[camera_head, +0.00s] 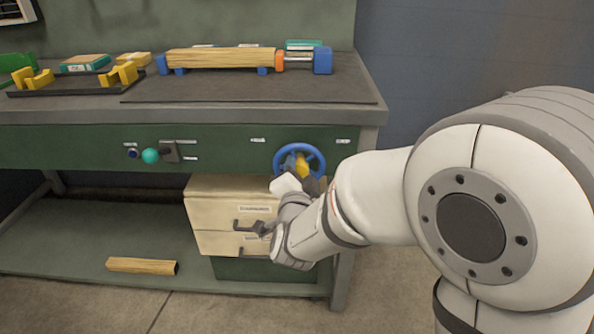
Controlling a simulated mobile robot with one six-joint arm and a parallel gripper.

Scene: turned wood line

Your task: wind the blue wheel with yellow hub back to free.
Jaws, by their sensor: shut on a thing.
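The blue wheel with yellow hub (301,161) is mounted on the green front panel of the bench, near its right end. The upper part of its blue rim shows clearly. My gripper (303,179) reaches up to the wheel from below and is shut on it. The gripper and wrist hide the wheel's lower part. The exact spot of the grip is too small to make out. The wheel's turn position cannot be read from this view.
A wooden beam (220,58) lies between blue and orange clamp parts on the bench top. A teal knob (150,156) sticks out of the panel on the left. Pale drawers (215,213) stand below the wheel, close to my wrist. A wood piece (142,266) lies on the lower shelf.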

